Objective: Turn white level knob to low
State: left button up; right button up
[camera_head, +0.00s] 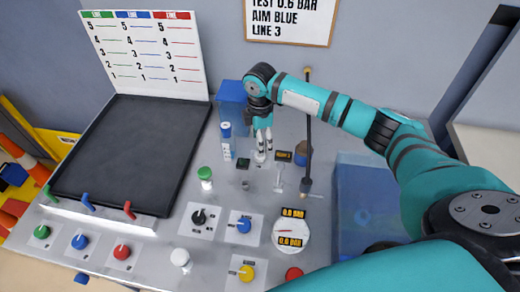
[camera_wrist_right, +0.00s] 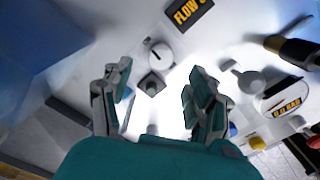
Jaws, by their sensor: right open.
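A small white knob (camera_head: 260,156) stands on the panel directly below my right gripper, partly covered by its fingers. In the right wrist view a white round knob (camera_wrist_right: 160,50) with a dark pointer line shows just beyond the fingertips. My right gripper (camera_head: 263,135) points down, its two fingers apart; in the right wrist view (camera_wrist_right: 160,85) the gap between them is empty of any held thing. Whether a finger touches the knob cannot be told. My left gripper is not in view.
A black FLOW display (camera_head: 284,156) and a white lever (camera_head: 278,178) stand close to the right of the gripper. A round gauge (camera_head: 290,232) and blue bin (camera_head: 370,200) lie nearer and right.

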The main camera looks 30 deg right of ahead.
notch_tip(320, 180, up, 6)
jog(key=shift+f, duration=0.15)
dwell(0.6)
